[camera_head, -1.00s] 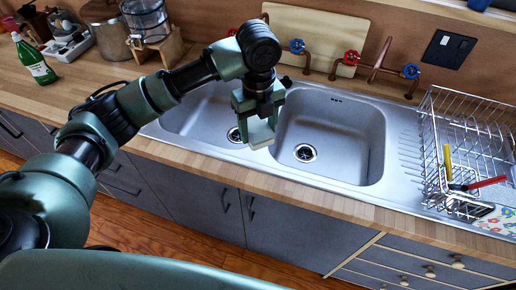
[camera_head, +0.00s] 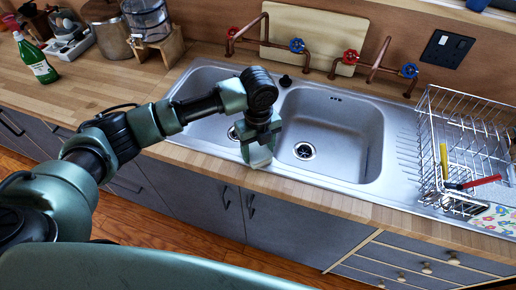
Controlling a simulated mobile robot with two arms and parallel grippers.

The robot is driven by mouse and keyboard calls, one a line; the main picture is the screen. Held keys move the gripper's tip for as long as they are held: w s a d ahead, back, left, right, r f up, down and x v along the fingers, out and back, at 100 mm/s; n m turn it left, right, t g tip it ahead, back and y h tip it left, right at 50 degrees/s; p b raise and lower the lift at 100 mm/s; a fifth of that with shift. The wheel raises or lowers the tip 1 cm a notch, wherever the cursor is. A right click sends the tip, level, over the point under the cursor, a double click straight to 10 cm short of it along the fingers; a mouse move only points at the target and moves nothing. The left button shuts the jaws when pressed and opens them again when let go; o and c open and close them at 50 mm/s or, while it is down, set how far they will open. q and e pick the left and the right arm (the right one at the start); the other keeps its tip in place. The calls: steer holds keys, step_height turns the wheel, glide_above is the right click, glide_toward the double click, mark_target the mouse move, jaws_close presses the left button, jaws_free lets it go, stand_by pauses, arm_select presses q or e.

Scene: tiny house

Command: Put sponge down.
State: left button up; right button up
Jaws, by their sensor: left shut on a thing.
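My left gripper (camera_head: 258,146) points down at the front edge of the sink, near the divider between the two basins. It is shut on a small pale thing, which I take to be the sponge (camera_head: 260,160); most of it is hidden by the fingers. The sponge is over the sink's front rim by the wooden counter edge. I cannot tell whether it touches the surface. My right gripper is not in view.
The steel sink (camera_head: 335,125) has two empty basins. A wire dish rack (camera_head: 465,135) with a red-handled utensil (camera_head: 482,182) stands at the right. Red and blue taps are behind. A green bottle (camera_head: 37,60) stands at the far left. The left counter (camera_head: 120,95) has free room.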

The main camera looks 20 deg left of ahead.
mark_target(258, 151)
arm_select(q)
steer(key=o, duration=1.5)
steer(key=shift+f, duration=0.1)
steer(key=shift+c, duration=0.2)
steer(key=shift+r, duration=0.55)
step_height(258, 151, up, 11)
steer(key=b, duration=0.2)
steer(key=shift+r+b, duration=0.15)
steer(key=shift+b, duration=0.15)
